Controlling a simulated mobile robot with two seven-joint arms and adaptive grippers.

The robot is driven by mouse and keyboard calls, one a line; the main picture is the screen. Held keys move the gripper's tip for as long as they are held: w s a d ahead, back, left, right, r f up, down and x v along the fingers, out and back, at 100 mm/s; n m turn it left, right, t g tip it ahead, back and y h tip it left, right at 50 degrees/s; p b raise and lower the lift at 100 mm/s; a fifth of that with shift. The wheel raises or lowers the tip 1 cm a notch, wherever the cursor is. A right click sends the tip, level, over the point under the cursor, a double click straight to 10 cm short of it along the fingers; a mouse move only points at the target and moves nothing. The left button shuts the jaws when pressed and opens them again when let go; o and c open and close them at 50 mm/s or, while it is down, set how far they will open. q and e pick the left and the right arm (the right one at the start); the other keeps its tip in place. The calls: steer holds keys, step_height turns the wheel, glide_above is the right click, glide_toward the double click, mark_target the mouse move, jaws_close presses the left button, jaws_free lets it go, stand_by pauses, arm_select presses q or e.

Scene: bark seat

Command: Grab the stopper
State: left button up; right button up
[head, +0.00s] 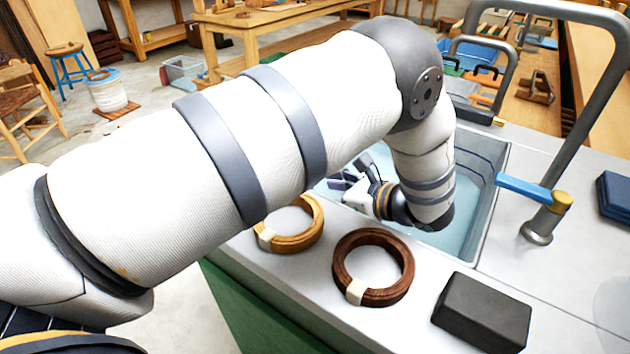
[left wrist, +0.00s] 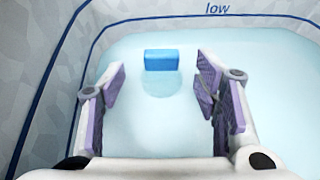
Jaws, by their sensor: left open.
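In the left wrist view, a blue block-shaped tab (left wrist: 161,60) stands over a pale round patch at the bottom of the water-filled basin (left wrist: 275,70). It looks like the stopper's grip, though the water blurs its base. My left gripper (left wrist: 160,75) is open and empty, its purple-padded fingers spread to either side of the tab, which shows ahead between the tips. In the head view, my left gripper (head: 352,187) reaches down into the sink basin (head: 488,195), and the stopper is hidden there behind my arm. My right gripper is out of view.
A tall grey faucet (head: 590,120) with a blue lever (head: 525,188) stands right of the basin. On the near counter lie a tan coil (head: 298,238), a dark brown coil (head: 405,275) and a black block (head: 482,312). The basin walls surround the gripper closely.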

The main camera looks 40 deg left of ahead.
arm_select(q)
steer(key=x, duration=0.4)
steer(key=shift+f, duration=0.1)
steer(key=c, duration=1.3)
steer(key=shift+w, duration=0.1)
